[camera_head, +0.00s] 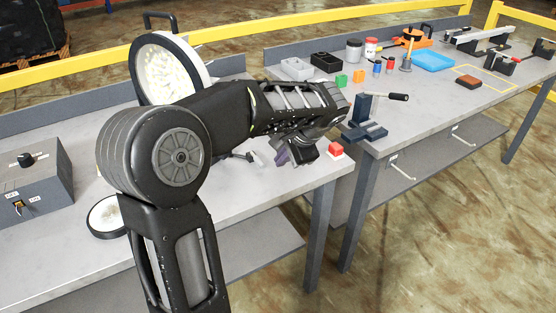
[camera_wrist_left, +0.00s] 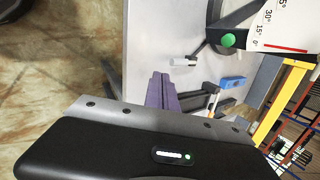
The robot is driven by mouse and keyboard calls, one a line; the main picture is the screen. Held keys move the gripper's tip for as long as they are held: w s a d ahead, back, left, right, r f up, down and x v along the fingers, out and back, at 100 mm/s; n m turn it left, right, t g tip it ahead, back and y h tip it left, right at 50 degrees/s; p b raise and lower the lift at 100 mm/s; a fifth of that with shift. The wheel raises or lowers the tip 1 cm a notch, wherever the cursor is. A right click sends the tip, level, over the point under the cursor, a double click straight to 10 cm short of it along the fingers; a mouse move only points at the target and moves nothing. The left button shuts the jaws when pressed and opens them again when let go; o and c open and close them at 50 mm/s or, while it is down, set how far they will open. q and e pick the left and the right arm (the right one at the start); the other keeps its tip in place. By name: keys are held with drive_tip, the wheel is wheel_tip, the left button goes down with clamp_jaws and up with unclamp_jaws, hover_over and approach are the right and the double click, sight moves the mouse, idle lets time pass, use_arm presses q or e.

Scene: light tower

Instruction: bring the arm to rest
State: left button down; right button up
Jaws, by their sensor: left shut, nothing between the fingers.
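My left arm comes in from the left in the head view and reaches to the right over the near bench. My left gripper (camera_head: 282,158), with purple fingers, hangs low near the bench's right end. Its fingers also show in the left wrist view (camera_wrist_left: 160,92), closed together with nothing between them. The round lamp head (camera_head: 160,72) of the light tower stands tilted behind my arm, partly hidden by it. In the left wrist view, a white angle scale (camera_wrist_left: 285,28) with a red line sits beside a green knob (camera_wrist_left: 228,40). My right gripper is not in view.
A grey control box (camera_head: 35,185) stands at the near bench's left. A red button block (camera_head: 336,150) lies close to my gripper. A vise (camera_head: 364,120) stands on the far bench's near corner, with bins, coloured cubes and a blue tray (camera_head: 432,60) beyond.

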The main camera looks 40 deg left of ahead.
use_arm(q)
drive_tip(key=shift+d+r, duration=0.15)
drive_tip(key=shift+d, duration=0.1)
idle(0.4)
